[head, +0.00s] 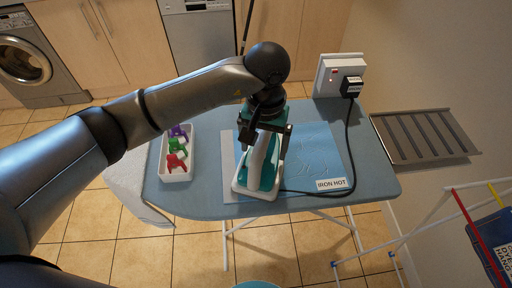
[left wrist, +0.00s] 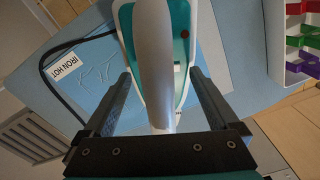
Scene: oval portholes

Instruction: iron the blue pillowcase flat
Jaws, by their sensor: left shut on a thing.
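The blue pillowcase (head: 318,150) lies on the blue ironing board (head: 215,205), with thin crease lines to the right of the iron. It also shows in the left wrist view (left wrist: 98,84). The teal and white iron (head: 241,184) is over its left part and hides some of it. I cannot tell whether the iron's sole touches the cloth. My left gripper (head: 266,128) is shut on the iron's pale handle, which stands between its fingers in the left wrist view (left wrist: 160,75). My right gripper is in neither view.
A white tray (head: 163,176) with purple, green and red clips stands left on the board. A black cord runs from the iron to a wall socket (head: 328,72). An "IRON HOT" label (head: 331,184) lies front right. A slatted grey rack (head: 425,136) and a drying rack (head: 425,218) are right.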

